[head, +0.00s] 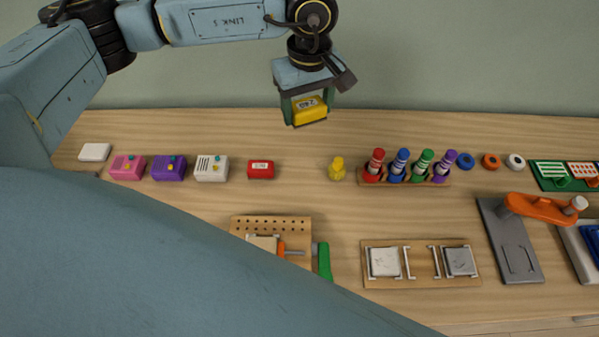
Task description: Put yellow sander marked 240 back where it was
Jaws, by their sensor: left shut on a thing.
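The yellow sander (309,109) is a small yellow block with a pale label that seems to read 240. My left gripper (308,106) is shut on it and holds it tilted, up above the back of the table (330,220). A red block (260,169) with a pale label lies on the table below and to the left of it. The label on the red block is too small to read surely. My right gripper is not in view.
White (211,168), purple (168,168) and pink (127,167) boxes stand left of the red block. A yellow duck-like figure (337,168) and a rack of coloured markers (410,178) stand to the right. Bare wood lies between red block and figure. My arm hides the front left.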

